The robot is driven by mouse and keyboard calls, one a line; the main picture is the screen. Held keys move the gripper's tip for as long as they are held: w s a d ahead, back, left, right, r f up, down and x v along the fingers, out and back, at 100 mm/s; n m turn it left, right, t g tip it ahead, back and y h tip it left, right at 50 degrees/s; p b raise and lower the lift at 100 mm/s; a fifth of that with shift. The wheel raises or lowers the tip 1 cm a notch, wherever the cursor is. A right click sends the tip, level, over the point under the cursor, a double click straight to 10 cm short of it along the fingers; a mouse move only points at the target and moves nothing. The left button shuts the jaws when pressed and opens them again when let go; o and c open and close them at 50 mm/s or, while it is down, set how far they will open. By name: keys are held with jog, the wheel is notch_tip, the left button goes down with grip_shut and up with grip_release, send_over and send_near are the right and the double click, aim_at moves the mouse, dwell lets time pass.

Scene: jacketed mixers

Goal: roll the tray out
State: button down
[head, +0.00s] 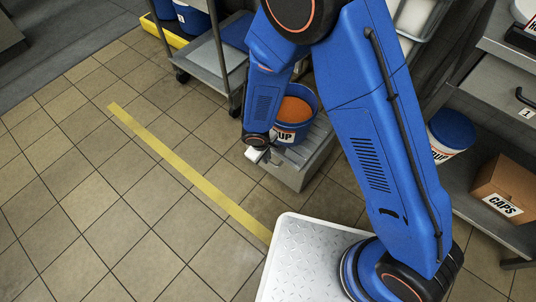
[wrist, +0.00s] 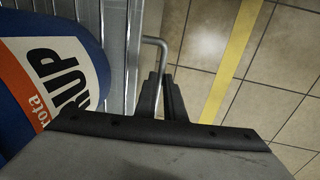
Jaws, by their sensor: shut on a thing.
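The grey tray (head: 286,176) sits low on the floor side of the rack, in the middle of the head view, and its ribbed top (wrist: 116,40) shows in the wrist view. A blue bucket (head: 288,134) with orange contents and a label ending in "UP" stands on it; the bucket (wrist: 60,75) also fills the left of the wrist view. A bent metal handle (wrist: 161,43) sticks out from the tray's front. My gripper (head: 262,156) is at that front, and in the wrist view its dark fingers (wrist: 165,92) are shut on the handle. The exact contact is partly hidden by the fingers.
Tiled floor lies open in front of the tray, with a yellow floor line (head: 190,175) across it. A wheeled cart (head: 222,60) stands at the upper left. A shelf on the right holds a blue tub (head: 450,135) and a CAPS box (head: 505,190).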

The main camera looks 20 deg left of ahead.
jog(key=s+a, duration=0.4)
jog(key=s, duration=0.7)
jog(key=s+a, duration=0.5)
jog(key=s, duration=0.7)
jog(key=shift+a, duration=0.25)
jog(key=c, duration=1.8)
grip_release()
jog(key=shift+c, duration=0.2)
jog(key=s+a+r, duration=0.1)
jog(key=s+r, duration=0.2)
jog(key=r, duration=1.4)
jog(key=shift+a, duration=0.1)
